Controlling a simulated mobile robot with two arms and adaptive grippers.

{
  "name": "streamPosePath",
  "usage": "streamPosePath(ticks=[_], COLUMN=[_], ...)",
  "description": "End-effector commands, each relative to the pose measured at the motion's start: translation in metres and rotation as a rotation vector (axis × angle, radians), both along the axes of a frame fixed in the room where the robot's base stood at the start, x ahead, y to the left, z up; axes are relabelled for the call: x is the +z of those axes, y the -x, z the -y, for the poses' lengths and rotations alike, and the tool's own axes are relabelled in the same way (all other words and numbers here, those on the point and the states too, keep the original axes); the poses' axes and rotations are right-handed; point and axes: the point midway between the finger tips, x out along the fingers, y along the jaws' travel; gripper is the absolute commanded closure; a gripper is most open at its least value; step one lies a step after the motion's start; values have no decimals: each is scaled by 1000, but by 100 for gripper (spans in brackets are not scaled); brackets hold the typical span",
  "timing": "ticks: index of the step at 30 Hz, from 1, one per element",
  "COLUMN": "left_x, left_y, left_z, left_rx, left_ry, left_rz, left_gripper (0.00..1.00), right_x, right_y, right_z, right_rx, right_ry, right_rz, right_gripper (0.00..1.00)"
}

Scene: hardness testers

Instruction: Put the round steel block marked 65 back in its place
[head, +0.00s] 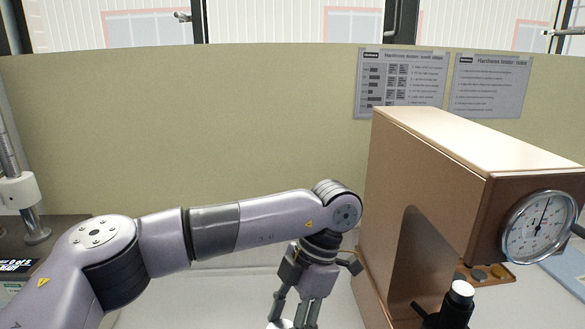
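My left gripper (294,312) points down at the bottom centre, left of the hardness tester. Its fingertips are cut off by the lower edge, so whether it is open or shut does not show. A small pale patch (279,324) shows at the lower edge by the fingers; I cannot tell what it is. A wooden tray (503,280) with small round blocks, grey (479,274) and brassy (498,272), is partly visible behind the tester's front at right. No number 65 can be read, so I cannot identify that block. My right gripper is not in view.
The large brown hardness tester (430,190) with a round dial (539,228) fills the right side. A black part with a white top (461,290) stands before it. Another device (20,190) is at far left. A beige partition (200,130) stands behind the pale table.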

Motion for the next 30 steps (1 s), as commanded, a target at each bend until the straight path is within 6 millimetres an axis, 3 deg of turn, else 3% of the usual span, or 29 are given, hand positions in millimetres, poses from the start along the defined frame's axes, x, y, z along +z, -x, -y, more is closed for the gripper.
streamPosePath(ticks=[8, 15, 22, 30], left_x=[23, 40, 50, 54], left_y=[-7, 7, 26, 37], left_z=[-80, -137, -170, -182], left_rx=[-649, -1204, -1602, -1788], left_ry=[-3, -1, 0, 0], left_rz=[6, 7, 7, 1], left_gripper=[93, 93, 93, 93], right_x=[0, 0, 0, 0], right_y=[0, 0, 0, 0], right_z=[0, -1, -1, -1], right_rx=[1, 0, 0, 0], right_ry=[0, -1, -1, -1], right_rz=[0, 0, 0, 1], right_gripper=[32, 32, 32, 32])
